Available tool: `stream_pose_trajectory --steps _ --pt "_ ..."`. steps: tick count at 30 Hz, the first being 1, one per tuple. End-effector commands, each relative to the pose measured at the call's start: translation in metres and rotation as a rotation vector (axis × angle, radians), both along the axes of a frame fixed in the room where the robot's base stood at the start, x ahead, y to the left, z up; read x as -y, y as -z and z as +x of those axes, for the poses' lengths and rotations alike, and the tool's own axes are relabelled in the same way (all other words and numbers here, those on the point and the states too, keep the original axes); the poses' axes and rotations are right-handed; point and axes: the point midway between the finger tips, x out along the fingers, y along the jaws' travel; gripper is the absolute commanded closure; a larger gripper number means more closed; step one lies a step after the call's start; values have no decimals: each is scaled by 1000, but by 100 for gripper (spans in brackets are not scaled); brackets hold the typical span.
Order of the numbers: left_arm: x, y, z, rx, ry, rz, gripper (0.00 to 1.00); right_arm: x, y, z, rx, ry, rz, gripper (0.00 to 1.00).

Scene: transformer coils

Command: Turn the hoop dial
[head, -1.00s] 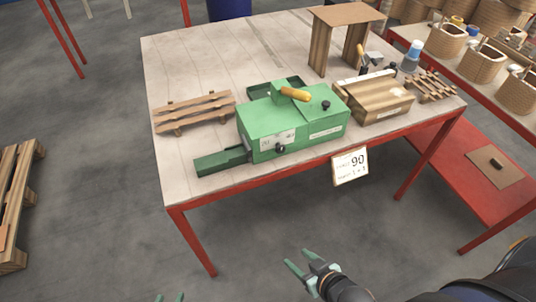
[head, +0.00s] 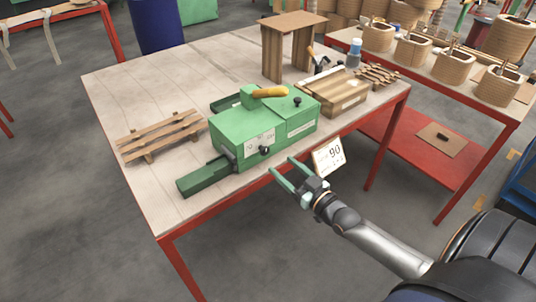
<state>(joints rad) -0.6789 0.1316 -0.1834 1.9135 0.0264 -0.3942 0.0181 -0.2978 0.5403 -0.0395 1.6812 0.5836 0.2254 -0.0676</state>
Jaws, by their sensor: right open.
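A green machine box (head: 262,130) stands on the table, with a yellow-orange handle (head: 270,92) on top and green bars sticking out at its left. A small black knob (head: 264,151) sits on its front face beside a white label (head: 258,141) with marks too small to read. Another black knob (head: 297,101) is on its top. I cannot tell which of these is the hoop dial. My right gripper (head: 284,173) is open and empty, in front of the table's front edge, below and right of the front knob and apart from it. My left gripper is not in view.
A sign reading 90 (head: 328,155) hangs at the table's (head: 120,95) front edge, close to my right gripper. A wooden slatted rack (head: 160,137) lies left of the machine, a wooden block device (head: 332,95) right. The table's back left is clear.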

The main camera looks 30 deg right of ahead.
Motion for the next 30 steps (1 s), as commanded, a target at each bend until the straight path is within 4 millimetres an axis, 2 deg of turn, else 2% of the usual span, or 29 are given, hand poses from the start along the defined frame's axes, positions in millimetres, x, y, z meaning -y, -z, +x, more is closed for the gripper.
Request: stream_pose_trajectory --steps 6,13,18,28,30 --pt "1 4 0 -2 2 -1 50 -3 1 37 1 0 0 32" --pt "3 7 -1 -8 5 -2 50 -6 1 65 0 0 1 32" --pt "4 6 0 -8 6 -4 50 -7 1 75 -2 -1 0 32" --pt "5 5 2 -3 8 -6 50 -7 1 76 -3 -1 0 32" --pt "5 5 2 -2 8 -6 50 -7 1 76 -3 -1 0 40"
